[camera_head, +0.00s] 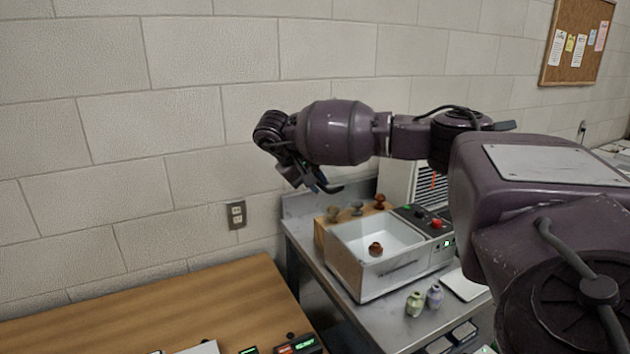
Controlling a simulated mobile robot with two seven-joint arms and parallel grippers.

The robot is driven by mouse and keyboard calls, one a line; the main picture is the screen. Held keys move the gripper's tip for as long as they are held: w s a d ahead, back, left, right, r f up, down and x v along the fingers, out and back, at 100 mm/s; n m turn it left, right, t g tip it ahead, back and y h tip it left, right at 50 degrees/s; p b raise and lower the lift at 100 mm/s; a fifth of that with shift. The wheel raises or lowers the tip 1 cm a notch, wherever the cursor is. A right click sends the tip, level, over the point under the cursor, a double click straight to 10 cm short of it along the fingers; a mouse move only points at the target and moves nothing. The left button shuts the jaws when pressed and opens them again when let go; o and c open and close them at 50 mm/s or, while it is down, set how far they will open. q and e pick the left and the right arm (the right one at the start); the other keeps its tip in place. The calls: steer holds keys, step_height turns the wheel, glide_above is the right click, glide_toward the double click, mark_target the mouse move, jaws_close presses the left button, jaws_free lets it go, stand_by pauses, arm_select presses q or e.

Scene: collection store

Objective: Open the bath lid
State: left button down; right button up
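The bath (345,272) is a white, box-shaped tank on the metal bench, with a control panel on its right side. Its inside shows from above, and a small reddish-brown pot (375,249) is seen in it. I cannot make out a separate lid; a clear one over the top cannot be ruled out. A dark bar shows along the bath's near right side. My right gripper (316,184) hangs above and to the left of the bath, apart from it, in front of the wall. Its fingers are small and dark, and their gap is unclear. My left gripper is out of view.
Small cups (357,208) stand on a wooden board behind the bath. Two small vases (415,303) and a white pad (465,285) are in front and to the right. A wooden table (180,305) at left is mostly clear. A wall socket (236,215) is behind.

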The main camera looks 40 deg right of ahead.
steer(key=o, duration=0.3)
steer(key=shift+w+d+f, duration=0.1)
steer(key=shift+d, duration=0.1)
steer(key=shift+a, duration=0.15)
steer(key=shift+r, duration=0.2)
steer(key=shift+p+v, duration=0.7)
steer(key=shift+v, duration=4.6)
steer(key=shift+m, duration=0.3)
